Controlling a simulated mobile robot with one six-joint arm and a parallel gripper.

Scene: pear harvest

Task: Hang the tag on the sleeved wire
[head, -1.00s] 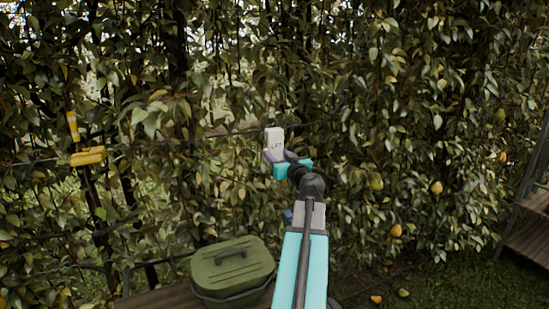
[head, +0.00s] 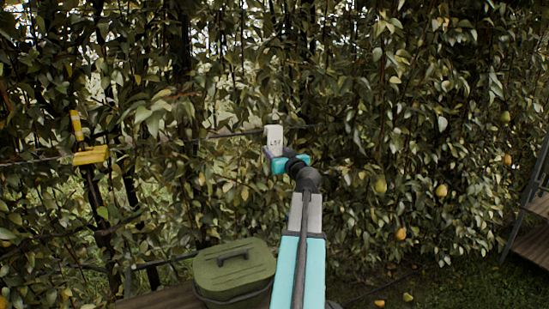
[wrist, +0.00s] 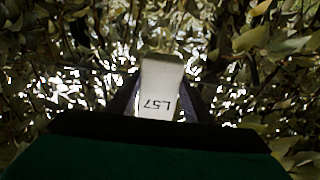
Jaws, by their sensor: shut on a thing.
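My gripper (head: 275,153) is shut on a white tag (head: 274,136) in front of the hedge, near the middle of the head view. The tag stands upright above the jaws. In the wrist view the tag (wrist: 159,90) sits between the two dark fingers, its mark "L57" upside down. A thin dark wire (head: 235,134) runs across the hedge and passes at the tag's height in the picture. Whether the tag touches the wire cannot be told. A yellow sleeve (head: 90,156) lies along the wire at the left, well apart from my gripper.
A yellow upright piece (head: 76,125) stands just above the sleeve. A green lidded box (head: 215,275) sits on a wooden bench (head: 150,301) below. Dense leaves with pears (head: 441,190) fill the back. A rack with wooden shelves (head: 530,243) stands at the right edge.

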